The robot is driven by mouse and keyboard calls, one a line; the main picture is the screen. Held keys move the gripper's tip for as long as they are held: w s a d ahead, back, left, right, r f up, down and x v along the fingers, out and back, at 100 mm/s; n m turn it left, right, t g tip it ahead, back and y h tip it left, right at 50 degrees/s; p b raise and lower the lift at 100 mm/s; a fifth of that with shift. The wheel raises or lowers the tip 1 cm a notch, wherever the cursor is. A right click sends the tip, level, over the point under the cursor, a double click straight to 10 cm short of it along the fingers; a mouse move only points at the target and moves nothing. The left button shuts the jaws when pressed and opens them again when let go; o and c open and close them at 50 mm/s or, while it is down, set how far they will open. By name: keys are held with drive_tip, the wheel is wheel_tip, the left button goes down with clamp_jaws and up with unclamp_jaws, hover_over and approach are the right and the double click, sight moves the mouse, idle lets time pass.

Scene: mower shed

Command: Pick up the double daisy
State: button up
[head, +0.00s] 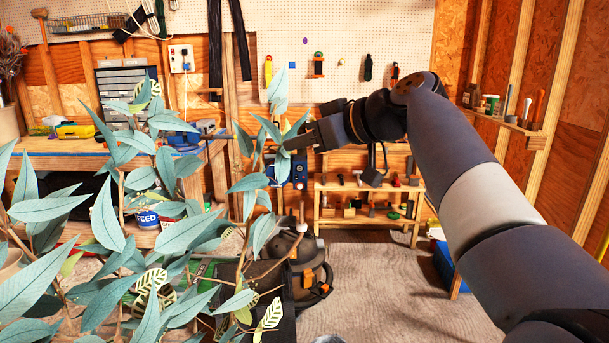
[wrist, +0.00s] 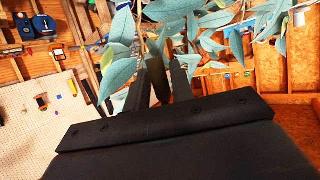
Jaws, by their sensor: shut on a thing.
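My gripper (head: 290,143) reaches in from the right among the teal leaves of a tall leafy plant (head: 105,215). In the wrist view, my gripper (wrist: 160,74) has its two black fingers closed on a narrow dark thing (wrist: 158,88). I cannot tell what this thing is; leaves hide its far end. The plant's leaves (wrist: 178,10) hang just beyond the fingertips. I see no flower that I can make out as a double daisy in either view.
A workbench (head: 75,146) stands behind the plant at left. A pegboard (head: 350,45) with small tools covers the back wall. A low wooden shelf (head: 330,187) stands below it. A dark backpack-like thing (head: 308,262) is on the floor. The grey rug (head: 390,290) is mostly clear.

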sight(304, 128)
wheel_tip(304, 128, up, 16)
drive_tip(key=p, duration=0.4)
drive_tip(key=shift+f, duration=0.15)
drive_tip(key=shift+f, duration=0.1)
